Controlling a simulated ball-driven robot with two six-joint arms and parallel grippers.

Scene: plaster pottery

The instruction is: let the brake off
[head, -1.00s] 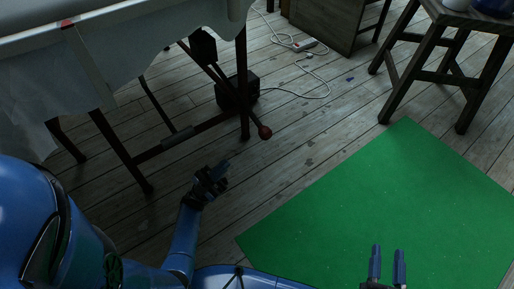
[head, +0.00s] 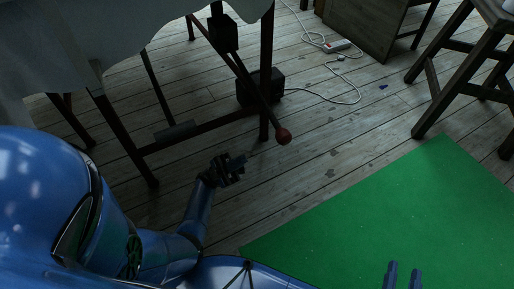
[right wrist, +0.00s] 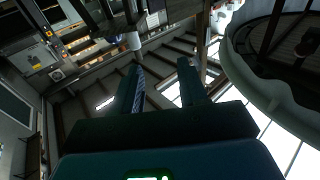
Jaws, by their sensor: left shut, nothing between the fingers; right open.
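The knob hangs beside a table leg. My left gripper (head: 240,164) is shut and empty, below and left of the knob, apart from it. My right gripper (head: 403,272) is open and empty at the bottom edge of the head view, over the green mat. Its two fingers also show in the right wrist view (right wrist: 160,82), with nothing between them.
A green mat (head: 410,205) lies on the plank floor at the right. A black box (head: 262,88) sits under the table. A power strip (head: 337,46) and white cable lie on the floor behind. A wooden stool (head: 436,85) stands at the right. Floor around the knob is bare.

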